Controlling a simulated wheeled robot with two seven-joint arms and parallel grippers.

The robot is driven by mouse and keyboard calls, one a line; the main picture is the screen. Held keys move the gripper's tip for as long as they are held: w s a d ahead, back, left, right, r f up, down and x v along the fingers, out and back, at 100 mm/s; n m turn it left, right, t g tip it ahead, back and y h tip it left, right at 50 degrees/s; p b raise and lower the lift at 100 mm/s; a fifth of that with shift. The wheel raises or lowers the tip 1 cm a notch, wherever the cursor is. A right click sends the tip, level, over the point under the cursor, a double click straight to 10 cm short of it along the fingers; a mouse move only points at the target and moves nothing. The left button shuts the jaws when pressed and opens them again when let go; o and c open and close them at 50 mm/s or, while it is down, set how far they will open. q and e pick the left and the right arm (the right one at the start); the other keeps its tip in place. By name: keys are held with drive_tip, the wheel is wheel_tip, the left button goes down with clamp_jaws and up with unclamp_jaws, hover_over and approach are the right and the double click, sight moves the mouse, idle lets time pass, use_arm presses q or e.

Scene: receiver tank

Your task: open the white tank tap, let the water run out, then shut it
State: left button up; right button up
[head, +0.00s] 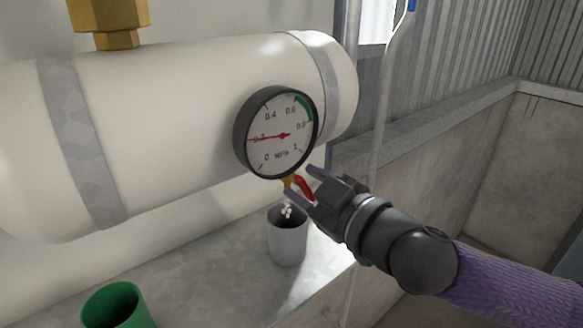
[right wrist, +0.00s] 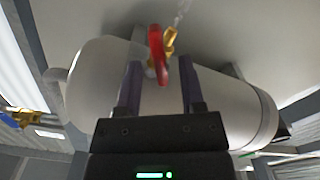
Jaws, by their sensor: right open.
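The white tank (head: 170,130) lies horizontally, with grey straps around it. Its tap has a brass body (right wrist: 170,40) and a red handle (head: 304,187), low beneath the pressure gauge. White drops (head: 287,211) fall from the tap towards a grey cup (head: 289,243) below it. My right gripper (head: 303,183) is open, with its purple fingers on either side of the red handle. In the right wrist view the handle (right wrist: 156,52) stands between the open fingertips; contact cannot be told. My left gripper is not in view.
The gauge (head: 280,133) has its red needle near 0.2. A green cup (head: 117,306) stands at the front left of the grey ledge (head: 200,290). A thin pipe with a blue end (head: 385,90) rises behind my right gripper. Brass fittings (head: 110,20) top the tank.

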drive_tip(key=shift+s+d, duration=0.2)
drive_tip(key=shift+s+r, duration=0.1)
drive_tip(key=shift+s, duration=0.2)
drive_tip(key=shift+w+a, duration=0.1)
drive_tip(key=shift+w, duration=0.05)
clamp_jaws()
drive_tip(key=n, duration=0.5)
drive_tip(key=shift+n, duration=0.4)
drive_tip(key=n, duration=0.6)
idle(0.4)
unclamp_jaws()
